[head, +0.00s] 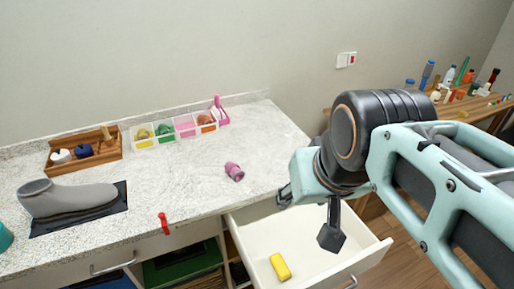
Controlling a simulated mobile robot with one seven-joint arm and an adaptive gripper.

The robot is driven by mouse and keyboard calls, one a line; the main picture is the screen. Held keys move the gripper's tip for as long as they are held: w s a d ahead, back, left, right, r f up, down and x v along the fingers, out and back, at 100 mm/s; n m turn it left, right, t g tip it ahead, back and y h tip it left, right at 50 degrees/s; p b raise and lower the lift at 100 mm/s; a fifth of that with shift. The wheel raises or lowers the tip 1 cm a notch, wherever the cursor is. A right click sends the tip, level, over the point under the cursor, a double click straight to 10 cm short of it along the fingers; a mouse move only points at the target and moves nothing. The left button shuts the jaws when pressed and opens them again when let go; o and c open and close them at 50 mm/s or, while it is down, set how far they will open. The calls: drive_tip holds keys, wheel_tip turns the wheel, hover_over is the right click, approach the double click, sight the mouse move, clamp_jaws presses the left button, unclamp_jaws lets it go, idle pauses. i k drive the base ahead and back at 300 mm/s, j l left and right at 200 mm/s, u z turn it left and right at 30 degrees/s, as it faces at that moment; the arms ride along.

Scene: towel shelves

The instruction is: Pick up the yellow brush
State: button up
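A small yellow block-shaped thing, likely the yellow brush (280,266), lies in the open white drawer (352,258) below the counter; I see no bristles on it. My gripper (309,216) hangs above the drawer, up and to the right of the yellow thing in the picture. Its two dark fingers are spread apart, with nothing seen between them. It is clear of the yellow thing.
The counter (190,170) bears a pink-purple item (234,171), a red clip-like item (164,223), a grey foot form (68,198), a wooden tray (65,168) and a compartment box (173,118). A wooden table (487,107) with several bottles stands at right.

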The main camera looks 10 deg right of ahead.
sight(278, 265)
drive_tip(key=k+j+z, duration=0.1)
drive_tip(key=j+z, duration=0.35)
drive_tip(key=k, duration=0.35)
drive_tip(key=i+l+z, duration=0.2)
drive_tip(key=l+z, duration=0.2)
drive_tip(key=j+u, duration=0.2)
drive_tip(key=j, duration=0.4)
drive_tip(key=i, duration=0.05)
